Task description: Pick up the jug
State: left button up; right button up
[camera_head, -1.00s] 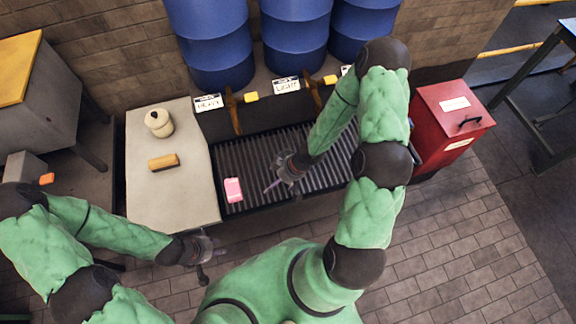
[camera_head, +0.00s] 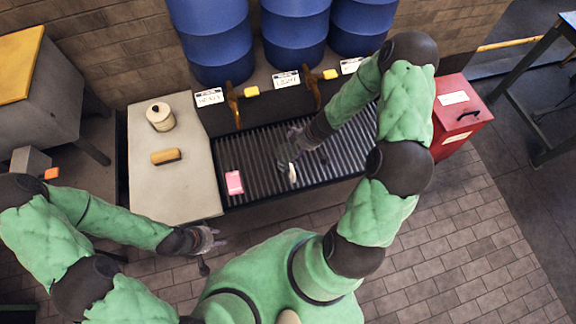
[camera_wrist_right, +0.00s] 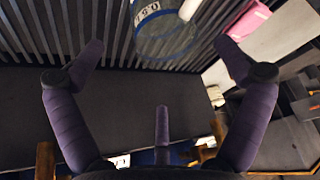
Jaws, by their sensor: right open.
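The jug (camera_wrist_right: 165,38) shows in the right wrist view as a clear vessel with a blue band bearing dark marks and a pale handle. It is over the slatted rack, ahead of my right gripper (camera_wrist_right: 158,52), cut off by the top edge. My right gripper is open, its fingers spread wide, with nothing held. In the head view my right gripper (camera_head: 290,158) is above the slatted rack, and a small whitish part shows beside it; the jug is mostly hidden there. My left gripper (camera_head: 210,240) is by the pale table's front corner, apart from the jug; its fingers are too small to judge.
A pale table (camera_head: 180,195) left of the rack (camera_head: 262,168) holds a cream canister (camera_head: 160,117) and a tan block (camera_head: 166,156). A pink item (camera_head: 234,182) lies on the rack's left end. Blue drums (camera_head: 295,40) stand behind; a red cabinet (camera_head: 455,118) stands right.

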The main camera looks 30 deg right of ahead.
jog(key=b+x, duration=0.3)
jog(key=x, duration=0.3)
jog(key=shift+a, duration=0.35)
jog(key=shift+w, duration=0.1)
